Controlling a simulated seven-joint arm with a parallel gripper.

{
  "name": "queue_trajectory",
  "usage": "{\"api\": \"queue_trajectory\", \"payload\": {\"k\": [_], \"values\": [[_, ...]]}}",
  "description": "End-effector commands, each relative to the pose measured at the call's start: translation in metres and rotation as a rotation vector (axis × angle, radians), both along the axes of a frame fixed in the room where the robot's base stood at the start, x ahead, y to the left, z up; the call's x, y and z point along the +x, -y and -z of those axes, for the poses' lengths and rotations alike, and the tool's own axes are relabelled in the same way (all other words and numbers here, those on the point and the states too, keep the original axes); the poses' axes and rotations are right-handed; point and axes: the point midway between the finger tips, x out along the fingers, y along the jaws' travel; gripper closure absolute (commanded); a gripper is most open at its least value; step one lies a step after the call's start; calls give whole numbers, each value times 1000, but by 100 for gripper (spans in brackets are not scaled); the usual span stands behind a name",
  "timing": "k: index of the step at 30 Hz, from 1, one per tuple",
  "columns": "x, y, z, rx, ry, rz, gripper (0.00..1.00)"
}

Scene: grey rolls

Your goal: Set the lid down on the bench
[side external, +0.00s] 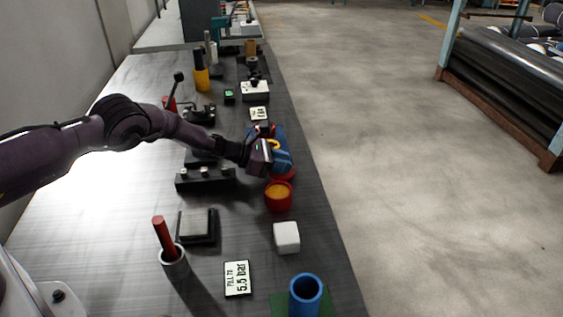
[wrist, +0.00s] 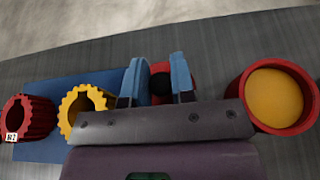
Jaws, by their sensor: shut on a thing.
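The lid (wrist: 187,90) is red with a round black knob (wrist: 160,80). In the wrist view the two blue fingers of my gripper (wrist: 160,74) stand either side of the knob and hold it. In the side view my gripper (side external: 281,160) is over the bench (side external: 318,235), with the red lid (side external: 285,176) under it. The lid is beside an open red pot (side external: 278,202) with orange-yellow contents, right of the fingers in the wrist view (wrist: 306,96). My fingers and palm hide much of the lid. I cannot tell whether it touches the bench.
A yellow ribbed ring (wrist: 72,108) and a red ribbed piece (wrist: 38,118) marked N2 stand left of my fingers on a blue mat (wrist: 45,152). A white block (side external: 287,237) and blue cup (side external: 305,292) stand nearer the camera. The bench edge is close on the right.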

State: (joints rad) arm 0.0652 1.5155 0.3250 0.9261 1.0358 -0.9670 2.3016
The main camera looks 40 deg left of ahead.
Motion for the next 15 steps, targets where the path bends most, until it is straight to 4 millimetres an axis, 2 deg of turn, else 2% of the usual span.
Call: {"api": "queue_trajectory", "payload": {"k": [7,8,11,15], "values": [[0,0,3,1,1,0,100],[0,0,3,1,1,0,74],[0,0,3,1,1,0,51],[0,0,3,1,1,0,51]]}}
